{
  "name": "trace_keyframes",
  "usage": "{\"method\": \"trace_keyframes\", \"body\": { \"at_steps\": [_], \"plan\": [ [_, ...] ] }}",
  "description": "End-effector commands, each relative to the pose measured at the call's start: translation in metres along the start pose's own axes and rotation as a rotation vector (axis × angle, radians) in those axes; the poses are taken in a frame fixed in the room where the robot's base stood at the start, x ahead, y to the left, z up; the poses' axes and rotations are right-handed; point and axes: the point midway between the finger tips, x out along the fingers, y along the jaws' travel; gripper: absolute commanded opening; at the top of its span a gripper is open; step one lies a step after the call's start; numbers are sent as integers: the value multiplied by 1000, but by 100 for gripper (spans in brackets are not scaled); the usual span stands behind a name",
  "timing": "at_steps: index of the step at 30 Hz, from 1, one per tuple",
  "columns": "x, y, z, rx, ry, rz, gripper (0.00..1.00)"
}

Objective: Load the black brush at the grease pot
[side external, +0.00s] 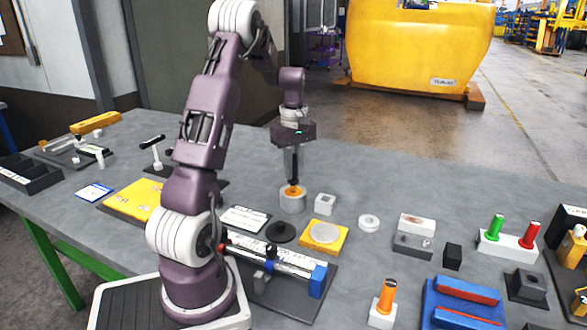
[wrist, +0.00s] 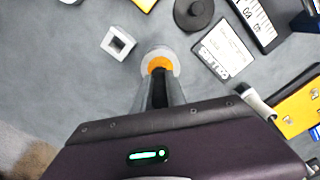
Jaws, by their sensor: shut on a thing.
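The grease pot (side external: 292,204) is a small grey round pot with orange grease on top, standing on the table below my gripper. In the wrist view the pot (wrist: 172,56) shows just beyond my fingertips. My gripper (side external: 292,160) points straight down and is shut on the black brush (side external: 294,172), which hangs upright. The brush's lower end meets the orange grease in the side view; how deep it sits is hidden. In the wrist view a dark part of the brush (wrist: 160,88) shows between the fingers (wrist: 160,92).
A light square block with a hole (side external: 325,204) stands close right of the pot. A dark round disc with a knob (side external: 281,232) and a white label card (side external: 244,219) lie in front. A yellow plate with a pale disc (side external: 324,236) is at front right. Table behind the pot is clear.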

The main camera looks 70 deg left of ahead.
Motion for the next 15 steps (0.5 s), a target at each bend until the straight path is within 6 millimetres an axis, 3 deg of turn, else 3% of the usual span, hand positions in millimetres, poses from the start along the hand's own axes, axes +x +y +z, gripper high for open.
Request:
{"method": "trace_keyframes", "body": {
  "at_steps": [11, 15],
  "plan": [
    [2, 0, 0, 1, -1, -3, 0],
    [-8, 0, 0, 1, 1, 0, 0]
  ]
}}
